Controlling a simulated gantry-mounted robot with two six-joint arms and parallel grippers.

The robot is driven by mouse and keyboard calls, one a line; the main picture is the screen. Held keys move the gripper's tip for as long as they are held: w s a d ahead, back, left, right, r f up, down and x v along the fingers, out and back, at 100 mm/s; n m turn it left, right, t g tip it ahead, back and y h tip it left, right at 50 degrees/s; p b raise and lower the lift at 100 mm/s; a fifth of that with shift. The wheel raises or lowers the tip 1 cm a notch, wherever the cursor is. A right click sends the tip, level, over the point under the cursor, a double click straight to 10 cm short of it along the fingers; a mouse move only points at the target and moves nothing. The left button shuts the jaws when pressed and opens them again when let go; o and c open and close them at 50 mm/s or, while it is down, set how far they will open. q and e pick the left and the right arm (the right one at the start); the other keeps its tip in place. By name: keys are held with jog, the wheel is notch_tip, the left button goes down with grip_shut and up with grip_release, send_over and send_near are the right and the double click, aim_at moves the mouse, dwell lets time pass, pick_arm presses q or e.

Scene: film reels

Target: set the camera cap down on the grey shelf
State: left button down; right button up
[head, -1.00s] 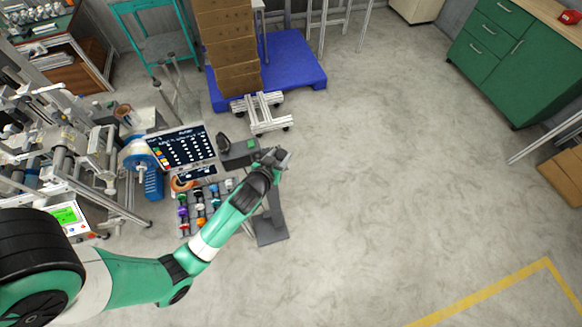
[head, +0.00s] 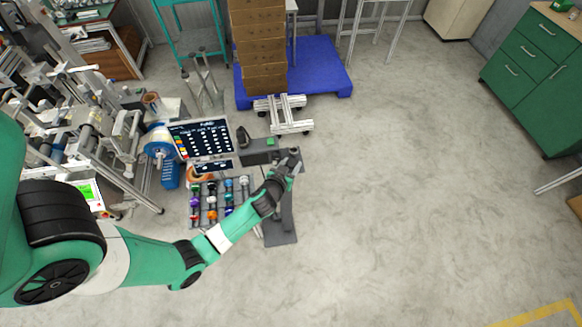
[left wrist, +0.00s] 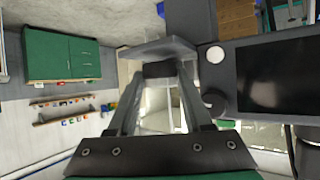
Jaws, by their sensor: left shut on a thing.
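My left gripper (head: 292,160) is at the right end of a dark grey shelf (head: 262,157) on a stand. In the left wrist view its fingers (left wrist: 160,78) close on a small black piece, which appears to be the camera cap (left wrist: 158,69). In the head view the cap cannot be made out at the fingertips. The left wrist view shows a grey surface (left wrist: 212,78) just right of the fingers, apart from the held piece. I cannot tell the height between them. My right gripper is not in view.
A screen (head: 203,138) and a small black object (head: 243,136) stand left of the gripper. A rack of coloured reels (head: 218,200) is below the screen. Stacked boxes (head: 257,50) stand on a blue pallet (head: 325,75) behind.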

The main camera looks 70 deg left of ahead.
pick_arm(q)
jog(key=shift+f, duration=0.5)
jog(key=shift+f, duration=0.15)
jog(key=shift+c, duration=1.6)
grip_release()
